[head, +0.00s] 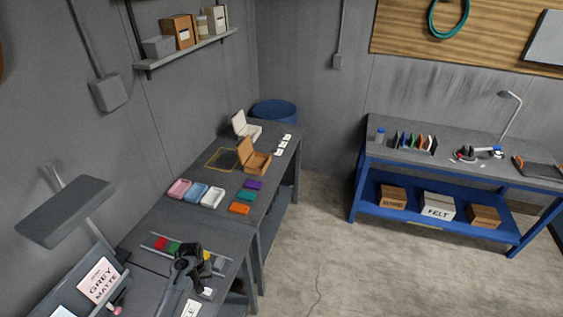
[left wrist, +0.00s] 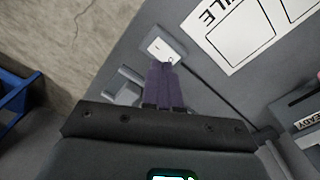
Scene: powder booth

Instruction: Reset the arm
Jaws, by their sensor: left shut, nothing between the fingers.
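My left gripper (head: 187,252) is over the near grey table (head: 140,250) in the head view, beside a rack holding red, green and yellow pieces (head: 170,245). In the left wrist view its two dark purple fingers (left wrist: 163,82) are together and hold nothing. Beyond the fingertips a small white block (left wrist: 164,45) lies on the grey surface. I cannot tell whether the fingers touch it. My right gripper is in neither view.
Pink, blue and white trays and an open brown box (head: 254,158) stand farther along. A blue bench (head: 440,170) is at right, with open floor (head: 330,240) between.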

